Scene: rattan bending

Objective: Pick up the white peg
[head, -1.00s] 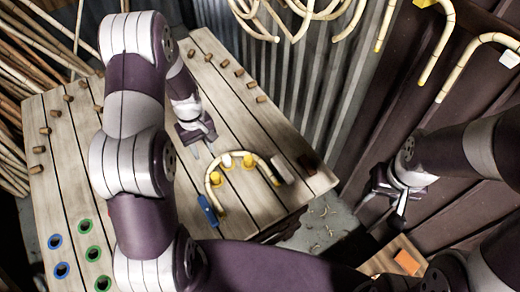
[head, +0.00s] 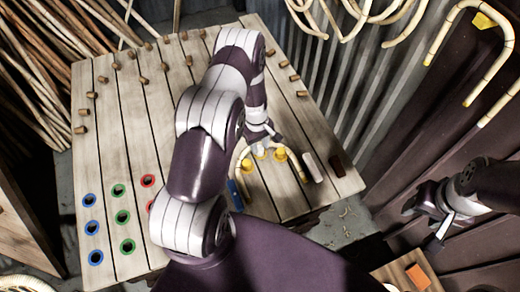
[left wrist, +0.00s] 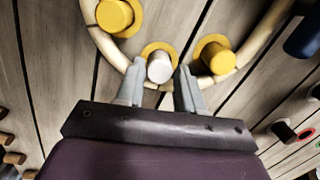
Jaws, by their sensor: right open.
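The white peg (left wrist: 160,68) stands in a yellow-rimmed hole in the plank table, inside the bend of a pale rattan cane (left wrist: 262,42). My left gripper (left wrist: 159,76) is open, with one finger on each side of the white peg; small gaps seem to show between fingers and peg. In the head view my left gripper (head: 261,142) is low over the table at the arch, and I cannot make out the white peg there. My right gripper (head: 440,222) is open and empty, off the table at the right.
Yellow pegs (left wrist: 217,56) (left wrist: 115,14) stand close on both sides. A pale block (head: 312,167) and a brown block (head: 336,165) lie to the right. Coloured holes (head: 120,218) are at the front left.

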